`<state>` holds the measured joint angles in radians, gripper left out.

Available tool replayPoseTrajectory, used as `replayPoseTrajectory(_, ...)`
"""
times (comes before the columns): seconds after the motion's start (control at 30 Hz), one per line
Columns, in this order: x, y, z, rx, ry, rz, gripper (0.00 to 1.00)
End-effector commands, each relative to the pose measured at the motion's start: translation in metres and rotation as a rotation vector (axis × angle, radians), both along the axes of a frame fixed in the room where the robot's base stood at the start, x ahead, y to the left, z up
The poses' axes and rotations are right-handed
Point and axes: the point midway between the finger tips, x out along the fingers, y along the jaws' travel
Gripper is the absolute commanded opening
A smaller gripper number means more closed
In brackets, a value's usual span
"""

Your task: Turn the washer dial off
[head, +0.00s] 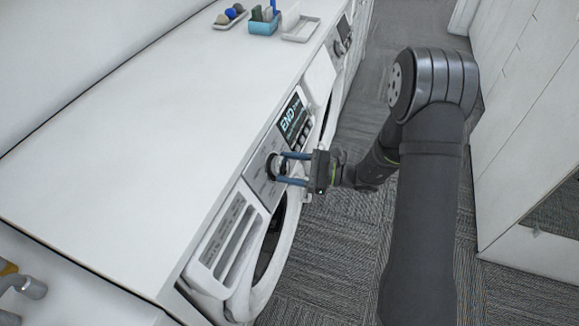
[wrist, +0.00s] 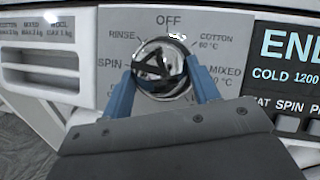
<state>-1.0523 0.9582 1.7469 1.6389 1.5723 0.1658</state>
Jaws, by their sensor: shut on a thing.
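The washer (head: 211,285) stands under the white counter at the left. Its round chrome dial (wrist: 160,66) sits in the middle of a light grey panel, with OFF printed above it and RINSE, SPIN, COTTON and MIXED around it. In the head view the dial (head: 275,165) is partly behind my fingers. My gripper (wrist: 162,84) has its blue fingers on both sides of the dial and is shut on it; it comes from the right in the head view (head: 283,168). The dial's pointer cannot be made out clearly.
A display (head: 292,117) reading END is right of the dial, with buttons beside it. A detergent drawer (head: 228,233) is on the left. A second machine (head: 343,40) stands further back. Trays with small items (head: 264,24) are on the counter (head: 150,130). Carpet floor lies right.

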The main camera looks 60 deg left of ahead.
Motion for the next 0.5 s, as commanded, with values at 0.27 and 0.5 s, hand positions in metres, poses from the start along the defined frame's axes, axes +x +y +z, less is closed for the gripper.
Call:
replayPoseTrajectory(0.27,-0.0020,-0.0034,-0.0013,-0.155,0.154,-0.111,0.33)
replayPoseTrajectory(0.5,-0.0042,-0.0053,-0.0014,-0.298,0.296,-0.214,0.33)
